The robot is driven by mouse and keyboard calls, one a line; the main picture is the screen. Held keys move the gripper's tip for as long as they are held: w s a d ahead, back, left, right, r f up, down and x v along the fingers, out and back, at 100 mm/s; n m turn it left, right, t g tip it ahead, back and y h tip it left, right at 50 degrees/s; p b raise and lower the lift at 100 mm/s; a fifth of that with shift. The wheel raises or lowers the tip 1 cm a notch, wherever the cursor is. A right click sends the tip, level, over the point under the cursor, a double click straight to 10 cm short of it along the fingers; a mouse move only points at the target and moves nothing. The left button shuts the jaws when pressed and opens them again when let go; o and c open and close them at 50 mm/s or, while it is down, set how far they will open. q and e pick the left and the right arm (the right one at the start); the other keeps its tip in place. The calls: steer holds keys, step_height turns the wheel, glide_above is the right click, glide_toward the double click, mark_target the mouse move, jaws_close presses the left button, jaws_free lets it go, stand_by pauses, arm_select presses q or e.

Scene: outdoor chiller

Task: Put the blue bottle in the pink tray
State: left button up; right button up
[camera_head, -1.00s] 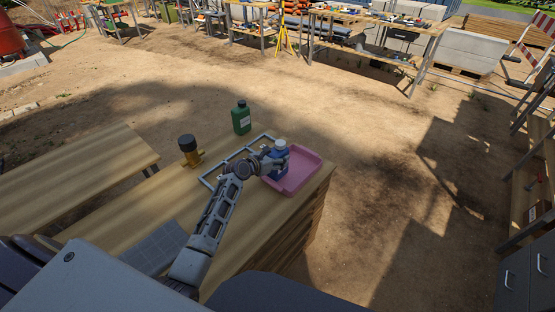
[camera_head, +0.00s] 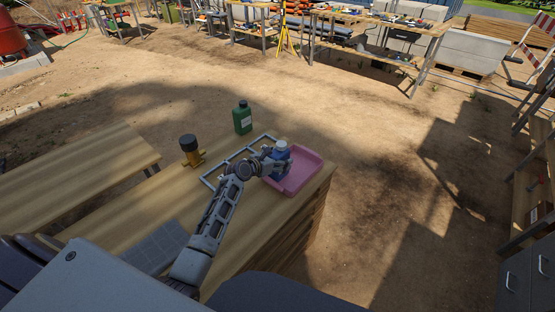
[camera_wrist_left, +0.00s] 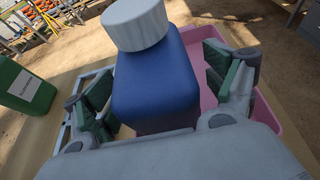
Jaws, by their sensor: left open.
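The blue bottle (camera_head: 281,153) with a white-grey cap stands upright at the left side of the pink tray (camera_head: 304,172), and it appears to be within the tray's edge. My left gripper (camera_head: 272,163) is at the bottle. In the left wrist view the blue bottle (camera_wrist_left: 157,85) stands between the two open fingers, with gaps on both sides. The pink tray (camera_wrist_left: 265,115) shows behind and right of it there. The bottle's base is hidden, so I cannot tell fully how it rests. My right gripper is not in view.
A green bottle (camera_head: 242,118) stands at the far edge of the wooden table (camera_head: 265,228). A black-capped brass part (camera_head: 190,150) is to the left. A grey frame (camera_head: 211,181) lies beside the tray, behind my left arm.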

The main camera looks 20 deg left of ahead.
arm_select(q)
steer(key=p+v, duration=0.1)
steer(key=v, duration=1.1)
stand_by(0.5)
steer(key=shift+r, duration=0.1)
stand_by(0.4)
